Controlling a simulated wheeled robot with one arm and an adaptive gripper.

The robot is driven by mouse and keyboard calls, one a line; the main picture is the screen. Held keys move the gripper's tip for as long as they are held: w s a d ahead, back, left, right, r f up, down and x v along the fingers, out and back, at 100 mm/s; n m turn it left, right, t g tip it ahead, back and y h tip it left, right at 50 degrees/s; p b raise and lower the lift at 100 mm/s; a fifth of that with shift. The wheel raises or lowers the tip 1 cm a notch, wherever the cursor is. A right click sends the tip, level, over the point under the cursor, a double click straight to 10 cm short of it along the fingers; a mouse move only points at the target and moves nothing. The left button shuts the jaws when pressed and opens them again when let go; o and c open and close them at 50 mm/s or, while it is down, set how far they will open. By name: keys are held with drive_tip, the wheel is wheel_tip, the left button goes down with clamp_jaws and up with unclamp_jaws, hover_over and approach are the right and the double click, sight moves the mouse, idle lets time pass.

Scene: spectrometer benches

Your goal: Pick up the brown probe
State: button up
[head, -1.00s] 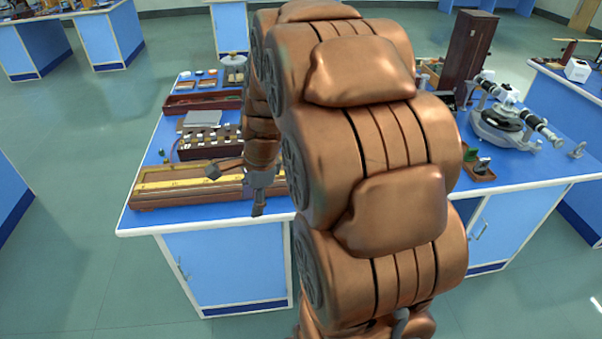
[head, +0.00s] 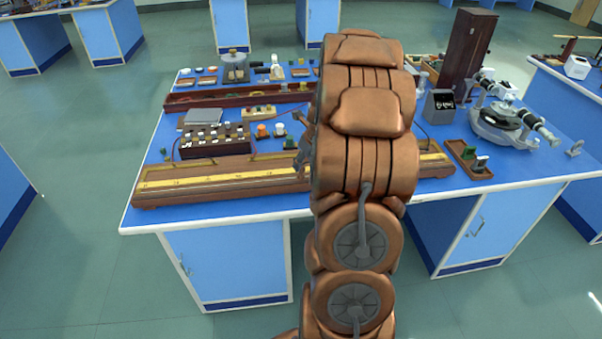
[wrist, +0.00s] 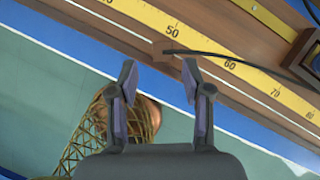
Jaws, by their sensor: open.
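In the wrist view my gripper (wrist: 159,80) is open, with nothing between its fingers. In the head view the gripper (head: 301,155) shows partly, just left of my arm and over the long wooden board. A small brown piece (wrist: 172,47) with a thin black wire lies on the board's near edge, just beyond the fingertips, around the 50 to 60 marks. It looks like the brown probe, but its full shape is not clear. In the head view my arm hides this spot.
The wooden board (head: 215,186) with its yellow scale runs along the blue bench's front edge. Behind it are a dark box with several plugs (head: 212,141) and small knobs. A spectrometer (head: 505,120) and a tall wooden case (head: 467,52) stand at the right.

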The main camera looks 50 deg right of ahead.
sight(301, 171)
drive_tip(key=shift+w+p+x, duration=0.25)
drive_tip(key=shift+p+x, duration=0.35)
drive_tip(key=shift+x, duration=0.55)
drive_tip(key=shift+d+p+x, duration=0.2)
drive_tip(key=shift+p+x, duration=0.25)
drive_tip(key=shift+x, duration=0.95)
drive_tip(key=shift+c, duration=0.2)
clamp_jaws()
